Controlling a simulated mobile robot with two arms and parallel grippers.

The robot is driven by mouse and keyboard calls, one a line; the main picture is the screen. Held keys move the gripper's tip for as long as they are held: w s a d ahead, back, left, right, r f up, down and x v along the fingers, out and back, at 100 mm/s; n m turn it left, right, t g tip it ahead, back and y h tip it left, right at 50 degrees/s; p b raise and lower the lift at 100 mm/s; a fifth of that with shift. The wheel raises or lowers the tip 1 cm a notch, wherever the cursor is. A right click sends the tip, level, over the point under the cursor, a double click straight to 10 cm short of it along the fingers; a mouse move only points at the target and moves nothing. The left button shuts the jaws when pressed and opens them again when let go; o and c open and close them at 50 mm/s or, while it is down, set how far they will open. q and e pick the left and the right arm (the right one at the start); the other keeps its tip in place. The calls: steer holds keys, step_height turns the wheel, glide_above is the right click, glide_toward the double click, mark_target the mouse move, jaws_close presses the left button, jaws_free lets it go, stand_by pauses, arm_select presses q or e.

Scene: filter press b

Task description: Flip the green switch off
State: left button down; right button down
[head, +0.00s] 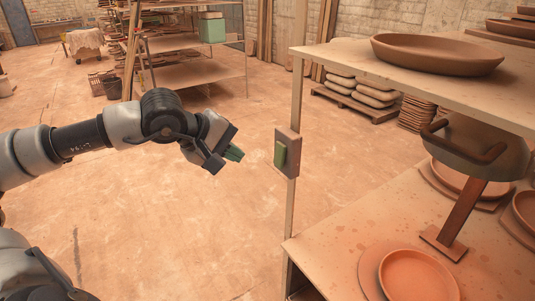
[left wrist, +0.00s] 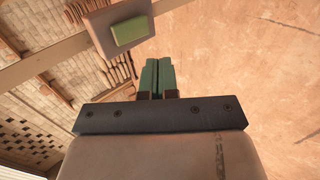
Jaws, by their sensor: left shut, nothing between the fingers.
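The green switch (head: 280,154) is a small rocker on a brown box (head: 293,150) fixed to the shelf's upright post. It also shows in the left wrist view (left wrist: 131,30), up and to the left of my fingertips. My left gripper (head: 235,154) is shut and empty, to the left of the switch in the head view, with a gap between them. Its green fingers (left wrist: 157,75) lie together in the left wrist view. I cannot tell from these views which way the rocker is tipped. My right gripper is not in view.
The shelf (head: 340,56) on the right holds a large clay dish (head: 436,54). A press with a curved handle (head: 470,145) and clay plates (head: 418,276) stand on the lower level. Stacked sacks (head: 358,93) lie behind.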

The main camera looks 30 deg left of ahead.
mark_target(276, 164)
arm_select(q)
steer(key=shift+w+d+f+p, duration=0.55)
steer(key=shift+w+f+p, duration=0.25)
steer(key=shift+w, duration=0.5)
steer(key=shift+w+d+f+p, duration=0.5)
steer(key=shift+w+f+p, duration=0.2)
steer(key=shift+w, duration=0.55)
steer(key=shift+w+d+f+p, duration=0.55)
steer(key=shift+w+f+p, duration=0.25)
steer(key=shift+w, duration=0.5)
steer(key=shift+f, duration=0.1)
